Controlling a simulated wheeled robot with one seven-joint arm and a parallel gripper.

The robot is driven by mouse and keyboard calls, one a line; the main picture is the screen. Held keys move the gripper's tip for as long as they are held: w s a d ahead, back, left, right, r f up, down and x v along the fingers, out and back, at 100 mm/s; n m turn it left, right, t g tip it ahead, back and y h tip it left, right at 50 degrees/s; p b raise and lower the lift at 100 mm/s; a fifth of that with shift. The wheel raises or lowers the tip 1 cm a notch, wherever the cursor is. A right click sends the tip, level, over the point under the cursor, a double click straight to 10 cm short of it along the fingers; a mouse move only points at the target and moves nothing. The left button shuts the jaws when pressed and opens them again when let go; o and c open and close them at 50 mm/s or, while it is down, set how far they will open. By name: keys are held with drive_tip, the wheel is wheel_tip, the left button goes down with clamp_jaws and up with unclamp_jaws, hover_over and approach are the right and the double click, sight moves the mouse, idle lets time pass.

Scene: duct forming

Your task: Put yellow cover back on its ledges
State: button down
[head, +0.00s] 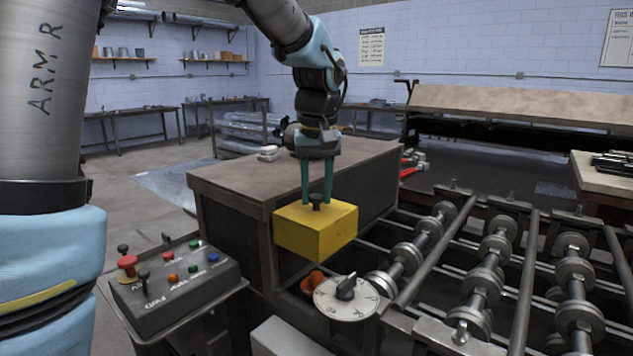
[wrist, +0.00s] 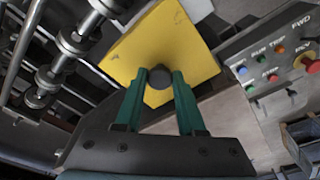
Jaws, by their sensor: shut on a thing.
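The yellow cover (head: 318,234) is a box-shaped lid with a dark knob (head: 316,199) on top. My gripper (head: 317,198) points down with its green fingers shut on the knob, and the cover hangs below it. In the head view the cover appears in front of the dark cabinet, above the white dial (head: 346,297) and an orange part (head: 313,282). In the wrist view the cover (wrist: 168,45) looks turned, with the knob (wrist: 160,77) between the fingertips. The ledges cannot be made out, and whether the cover touches anything below is unclear.
A control box (head: 176,281) with colored buttons stands at the left. Shafts with metal rollers (head: 480,275) fill the right. The brown cabinet top (head: 290,165) lies behind the cover, with red-handled tools (head: 413,165) beyond it.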

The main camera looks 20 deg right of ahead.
drive_tip(key=shift+w+d+f, duration=0.1)
drive_tip(key=shift+w+f, duration=0.15)
drive_tip(key=shift+f, duration=0.55)
wheel_tip(320, 180, down, 8)
drive_tip(key=b, duration=0.6)
drive_tip(key=shift+s+f+b, duration=0.1)
drive_tip(key=shift+f+b, duration=0.2)
drive_tip(key=shift+b, duration=0.1)
idle(0.5)
drive_tip(key=shift+f, duration=0.35)
drive_tip(key=shift+f+b, duration=0.5)
drive_tip(key=shift+f, duration=0.1)
idle(0.7)
drive_tip(key=shift+c, duration=2.1)
unclamp_jaws()
drive_tip(key=shift+o, duration=0.3)
